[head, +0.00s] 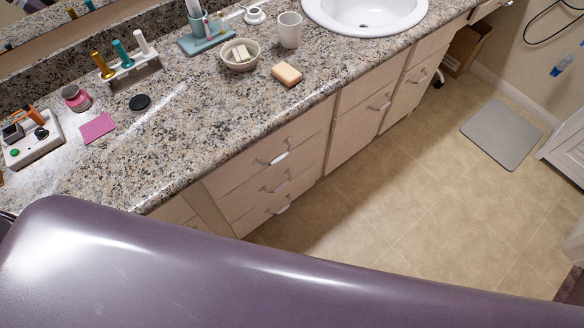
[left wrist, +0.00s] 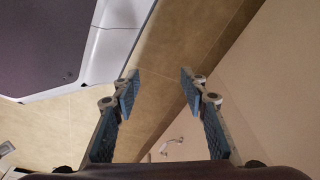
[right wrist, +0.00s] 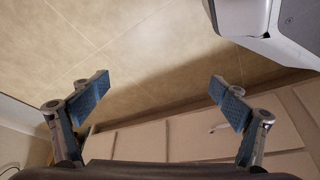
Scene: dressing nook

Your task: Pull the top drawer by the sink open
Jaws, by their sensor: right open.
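In the head view a stack of three pale drawers stands under the granite counter, to the left of the sink (head: 365,10). The top drawer (head: 252,168) sits flush and looks shut, with a metal bar handle (head: 275,160) on its front. Neither gripper shows in the head view. My left gripper (left wrist: 160,74) is open and empty, its fingers apart over floor and a pale front; a handle (left wrist: 172,142) shows beyond it. My right gripper (right wrist: 160,82) is open and empty, with pale cabinet fronts and a handle (right wrist: 219,128) below its fingertips in view.
A soap bar (head: 287,74), a bowl (head: 240,56) and a white cup (head: 289,30) stand on the counter above the drawers. Cabinet fronts continue under the sink. The tiled floor (head: 400,190) before them is clear, with a grey mat (head: 501,133) farther right.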

